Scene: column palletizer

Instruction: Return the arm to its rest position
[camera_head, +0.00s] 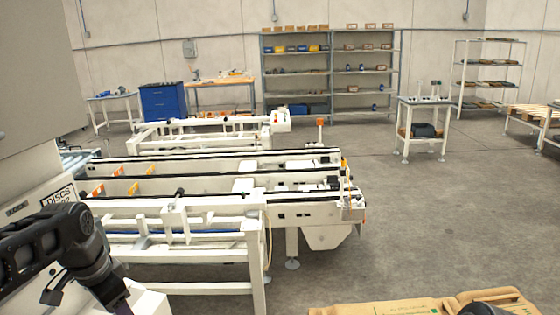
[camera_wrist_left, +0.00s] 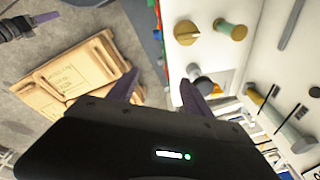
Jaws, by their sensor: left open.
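My left arm (camera_head: 60,245) comes in at the lower left of the head view, bent downward; its fingers are not clear there. In the left wrist view my left gripper (camera_wrist_left: 158,92) has its two dark fingers spread apart with nothing between them. A dark arm end with a purple finger, seemingly my right gripper (camera_wrist_left: 42,20), shows at the top left of that view. Its opening cannot be made out. A dark rounded part, probably of my right arm, shows at the bottom right of the head view.
A white conveyor frame (camera_head: 255,230) fills the middle left. A white panel with knobs (camera_wrist_left: 230,31) is near the left gripper. Grey floor (camera_head: 440,220) is open at right.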

